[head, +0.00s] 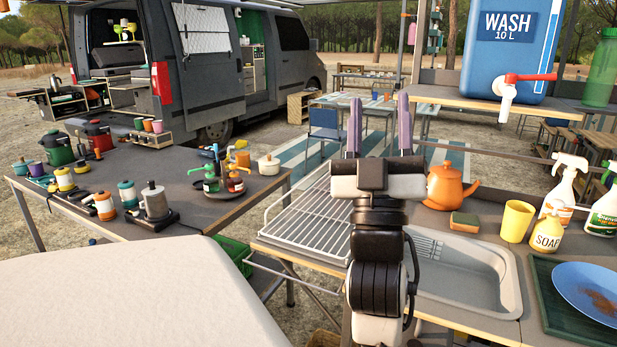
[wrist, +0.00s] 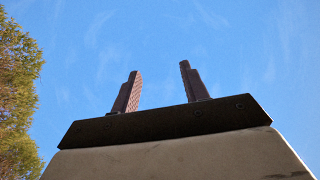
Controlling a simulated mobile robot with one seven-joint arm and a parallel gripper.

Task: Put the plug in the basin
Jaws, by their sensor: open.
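The basin (head: 462,278) is a grey rectangular sink set in the counter at the lower right; my arm covers its left part. I cannot make out a plug in either view. My gripper (head: 379,110) points up above the counter, between the wire drying rack and the orange teapot in the picture. Its two fingers are apart with nothing between them. The wrist view shows the same open fingers (wrist: 160,88) against blue sky.
A wire drying rack (head: 305,222) lies left of the basin. Around the basin stand an orange teapot (head: 447,188), sponge (head: 464,222), yellow cup (head: 516,221), soap bottle (head: 546,234) and blue plate (head: 590,290). A blue water tank (head: 512,45) sits on the shelf above.

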